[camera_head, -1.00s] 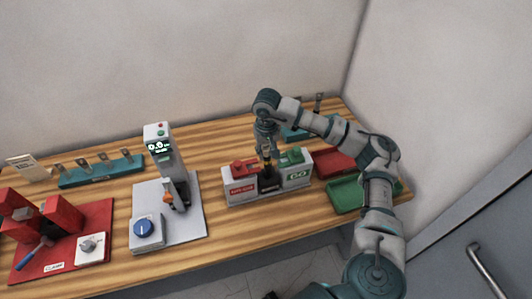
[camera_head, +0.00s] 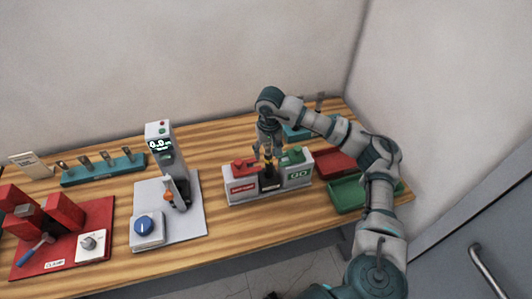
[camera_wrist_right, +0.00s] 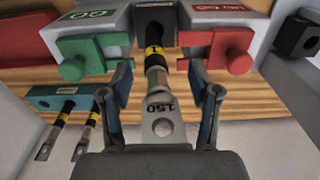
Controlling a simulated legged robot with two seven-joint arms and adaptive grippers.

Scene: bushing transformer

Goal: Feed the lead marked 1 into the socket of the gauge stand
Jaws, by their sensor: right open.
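The gauge stand (camera_head: 239,195) is a grey block with a red NO GO part and a green GO part, and its dark socket (camera_wrist_right: 153,14) lies between them. The lead marked 1 (camera_wrist_right: 155,52) has a black sleeve, a yellow band and a metal lug stamped 150. It stands upright in the middle of the stand, its black end appearing to enter the socket; the depth is hidden. My right gripper (camera_head: 268,152) is above the stand. In the wrist view its fingers (camera_wrist_right: 161,95) are open on both sides of the lead, with gaps. My left gripper is out of view.
Green (camera_head: 347,197) and red (camera_head: 334,164) trays stand right of the stand. A grey tester (camera_head: 165,150) with a blue knob stands to its left. A red clamp base (camera_head: 95,217) is at far left. Teal racks (camera_head: 103,173) hold leads at the back. Bare wood lies before the stand.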

